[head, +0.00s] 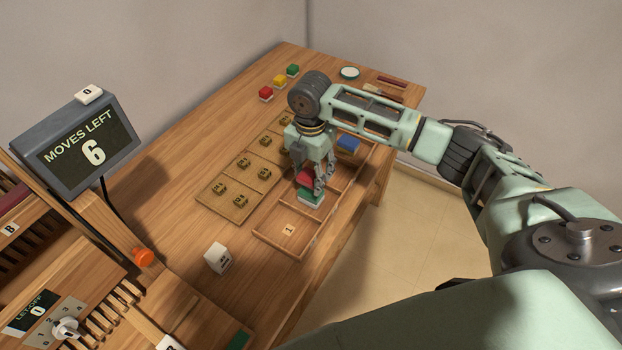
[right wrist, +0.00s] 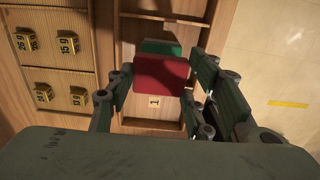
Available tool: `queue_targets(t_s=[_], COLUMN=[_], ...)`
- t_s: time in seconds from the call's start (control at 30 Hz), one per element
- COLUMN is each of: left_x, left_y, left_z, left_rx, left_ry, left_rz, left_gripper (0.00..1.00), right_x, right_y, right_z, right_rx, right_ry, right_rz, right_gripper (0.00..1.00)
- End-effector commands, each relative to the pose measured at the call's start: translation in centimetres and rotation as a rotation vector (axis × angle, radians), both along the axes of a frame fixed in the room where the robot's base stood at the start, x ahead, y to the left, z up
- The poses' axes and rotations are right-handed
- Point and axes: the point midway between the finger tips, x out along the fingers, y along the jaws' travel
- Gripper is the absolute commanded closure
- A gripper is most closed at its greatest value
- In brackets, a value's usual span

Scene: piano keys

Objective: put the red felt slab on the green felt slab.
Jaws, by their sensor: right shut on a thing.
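The red felt slab (head: 304,177) is between the fingertips of my right gripper (head: 313,184), which is shut on it. In the right wrist view the red slab (right wrist: 160,75) shows its broad red face between the fingers. The green felt slab (head: 311,194) has a pale lower layer and sits in the wooden tray, just below the red slab. In the right wrist view the green slab (right wrist: 161,47) is partly hidden by the red one. I cannot tell whether the two touch. My left gripper is not in view.
The wooden tray (head: 270,232) has compartments, one marked 1. A blue block (head: 348,144) is at its far end. A board with brass weights (head: 240,202) lies beside it. Small red, yellow and green blocks (head: 279,81) stand farther back. A display reads MOVES LEFT 6 (head: 84,143).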

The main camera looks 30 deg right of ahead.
Motion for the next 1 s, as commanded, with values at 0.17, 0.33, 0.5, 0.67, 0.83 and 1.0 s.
queue_targets(t_s=[0.17,0.33,0.5,0.67,0.83,1.0], left_x=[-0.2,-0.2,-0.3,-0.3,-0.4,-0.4], left_y=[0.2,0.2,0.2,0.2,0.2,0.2], left_z=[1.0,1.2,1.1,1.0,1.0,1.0], left_rx=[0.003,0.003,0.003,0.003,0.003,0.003], left_ry=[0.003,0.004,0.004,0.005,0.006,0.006], left_rz=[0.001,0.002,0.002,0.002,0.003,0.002], left_gripper=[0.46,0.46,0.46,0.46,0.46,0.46], right_x=[-0.2,-0.1,-0.1,-0.1,-0.1,-0.1], right_y=[0.0,0.0,-0.1,-0.1,-0.1,-0.1], right_z=[-2.5,-3.9,-3.9,-4.2,-4.1,-4.1], right_rx=[-0.001,-0.001,-0.001,-0.001,-0.001,-0.001], right_ry=[0.005,0.002,0.0,0.002,0.002,0.002], right_rz=[-0.002,0.0,0.0,0.0,0.0,0.0], right_gripper=[0.67,0.67,0.67,0.67,0.38,0.34])
